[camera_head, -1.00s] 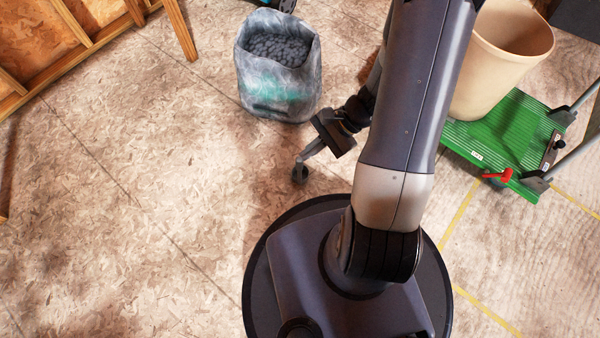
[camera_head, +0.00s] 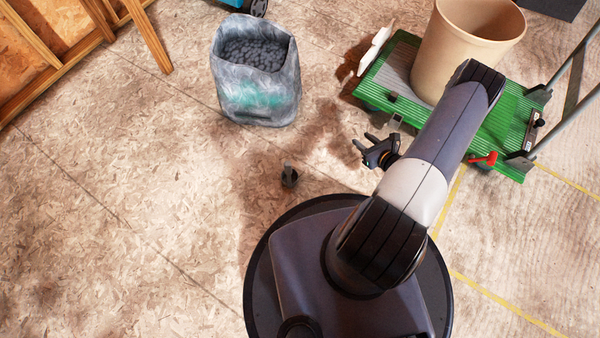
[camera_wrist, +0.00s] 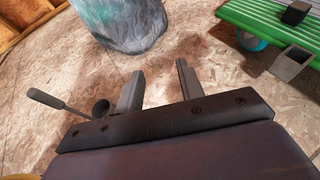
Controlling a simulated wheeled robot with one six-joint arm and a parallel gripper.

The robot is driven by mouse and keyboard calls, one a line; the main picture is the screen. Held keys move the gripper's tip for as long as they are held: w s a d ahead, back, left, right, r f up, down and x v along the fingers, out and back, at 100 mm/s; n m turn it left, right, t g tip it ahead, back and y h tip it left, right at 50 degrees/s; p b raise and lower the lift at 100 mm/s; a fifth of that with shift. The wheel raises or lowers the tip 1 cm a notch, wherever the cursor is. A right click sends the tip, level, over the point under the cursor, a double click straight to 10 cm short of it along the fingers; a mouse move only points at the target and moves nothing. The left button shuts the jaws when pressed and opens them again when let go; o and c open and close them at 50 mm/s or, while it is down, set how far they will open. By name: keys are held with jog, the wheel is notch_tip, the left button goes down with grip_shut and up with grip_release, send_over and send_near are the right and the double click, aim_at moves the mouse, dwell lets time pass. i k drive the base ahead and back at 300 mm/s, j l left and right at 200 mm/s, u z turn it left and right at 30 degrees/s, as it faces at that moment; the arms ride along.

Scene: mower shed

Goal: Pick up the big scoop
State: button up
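A small dark grey scoop (camera_head: 290,176) rests on the floor just beyond my round base in the head view. In the wrist view, its bowl (camera_wrist: 101,108) and thin handle (camera_wrist: 52,101) show left of the fingers. I cannot tell whether this is the big scoop. My gripper (camera_head: 364,142) is to the right of the scoop and apart from it. In the wrist view, the two fingers of my gripper (camera_wrist: 158,82) stand apart with nothing between them.
A plastic bag of dark pellets (camera_head: 255,100) stands beyond the scoop. A green cart (camera_head: 388,80) with a beige bin (camera_head: 455,50), a white item (camera_head: 375,50) and a red lever (camera_head: 484,159) is at the right. The floor at left is clear.

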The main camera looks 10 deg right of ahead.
aim_at(290, 175)
jog(key=j+z, duration=0.5)
jog(key=j, duration=0.2)
jog(key=k+j+z, duration=0.15)
jog(key=j+z, duration=0.3)
jog(key=j, duration=0.25)
jog(key=k+j, duration=0.1)
jog(key=j, duration=0.2)
jog(key=k+j, duration=0.1)
jog(key=j, duration=0.55)
jog(key=k+z, duration=0.05)
